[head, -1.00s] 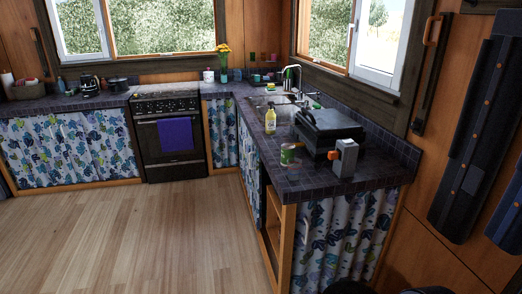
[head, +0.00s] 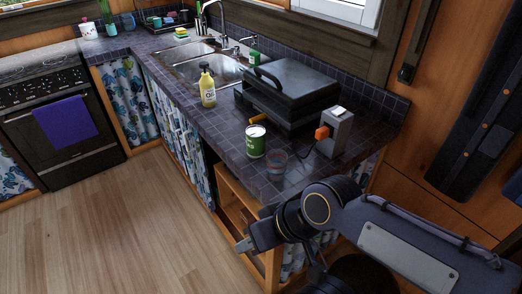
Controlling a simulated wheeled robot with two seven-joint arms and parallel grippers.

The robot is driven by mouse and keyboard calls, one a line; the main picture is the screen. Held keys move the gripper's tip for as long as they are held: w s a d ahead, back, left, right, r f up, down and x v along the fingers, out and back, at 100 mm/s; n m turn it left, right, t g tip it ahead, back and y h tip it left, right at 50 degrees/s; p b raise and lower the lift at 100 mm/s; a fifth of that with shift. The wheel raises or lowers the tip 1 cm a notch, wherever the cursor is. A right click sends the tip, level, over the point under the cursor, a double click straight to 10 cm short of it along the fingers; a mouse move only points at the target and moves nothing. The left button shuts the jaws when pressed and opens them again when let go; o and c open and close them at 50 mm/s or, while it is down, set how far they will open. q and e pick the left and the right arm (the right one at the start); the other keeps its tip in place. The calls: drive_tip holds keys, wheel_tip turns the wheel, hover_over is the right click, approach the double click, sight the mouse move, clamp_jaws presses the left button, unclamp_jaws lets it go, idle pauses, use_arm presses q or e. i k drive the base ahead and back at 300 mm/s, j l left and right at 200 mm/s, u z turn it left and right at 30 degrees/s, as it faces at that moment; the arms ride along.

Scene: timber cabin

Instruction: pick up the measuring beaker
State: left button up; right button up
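A small clear beaker (head: 277,163), which looks like the measuring beaker, stands upright near the front edge of the dark tiled counter (head: 222,133). It is beside a green can (head: 256,142). My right arm comes in from the lower right. My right gripper (head: 246,244) is in front of the counter's end, lower in the picture than the beaker and apart from it. Its fingers are small and dark, and I cannot see whether they are parted. My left gripper is not in view.
A grey device with an orange knob (head: 338,133) stands right of the beaker. Behind are a black grill (head: 287,97), a yellow soap bottle (head: 207,87) and the sink (head: 221,68). Open wooden shelves (head: 235,203) lie under the counter. The floor (head: 120,225) at left is clear.

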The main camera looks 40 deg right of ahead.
sight(276, 159)
drive_tip(key=i+j+z, duration=0.1)
drive_tip(key=i+z, duration=0.25)
drive_tip(key=i+j+z, duration=0.2)
drive_tip(key=i+z, duration=0.2)
drive_tip(key=i+j+z, duration=0.15)
drive_tip(key=z, duration=0.3)
drive_tip(key=i+j+z, duration=0.25)
drive_tip(key=z, duration=0.15)
drive_tip(key=i+j+z, duration=0.1)
drive_tip(key=j+z, duration=0.15)
drive_tip(key=z, duration=0.2)
drive_tip(key=i+j+z, duration=0.1)
drive_tip(key=j+z, duration=0.35)
drive_tip(key=i+j+z, duration=0.2)
drive_tip(key=k+j, duration=0.05)
drive_tip(key=k, duration=0.05)
